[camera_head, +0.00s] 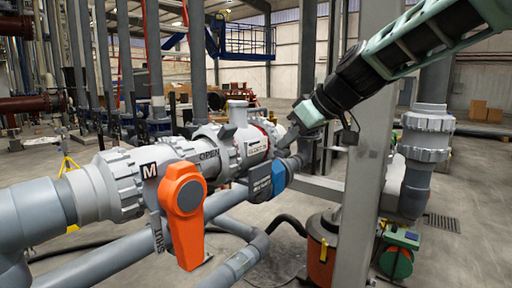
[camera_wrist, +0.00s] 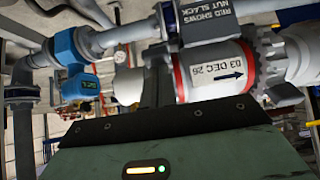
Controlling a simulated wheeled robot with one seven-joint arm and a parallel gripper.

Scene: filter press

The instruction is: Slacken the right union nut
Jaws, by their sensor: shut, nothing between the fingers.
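A grey pipe fitting with a white label and arrow (camera_head: 257,146) sits in the pipe run in the head view. A toothed grey union nut (camera_head: 232,149) is on its left end. The right union nut (camera_head: 282,132) is at its right end, with a red band beside it, partly hidden by my gripper. My gripper (camera_head: 296,136) is shut and empty close to that nut; contact cannot be told. In the wrist view the fitting's label (camera_wrist: 214,72) reads 03 DEC 26, between red bands. A toothed nut with a lug (camera_wrist: 284,95) shows at its right.
An orange valve handle (camera_head: 186,208) stands out left of the fitting. A blue device (camera_head: 278,178) sits just below the right nut and also shows in the wrist view (camera_wrist: 72,52). A grey post (camera_head: 362,150) rises close on the right. Pipes run below.

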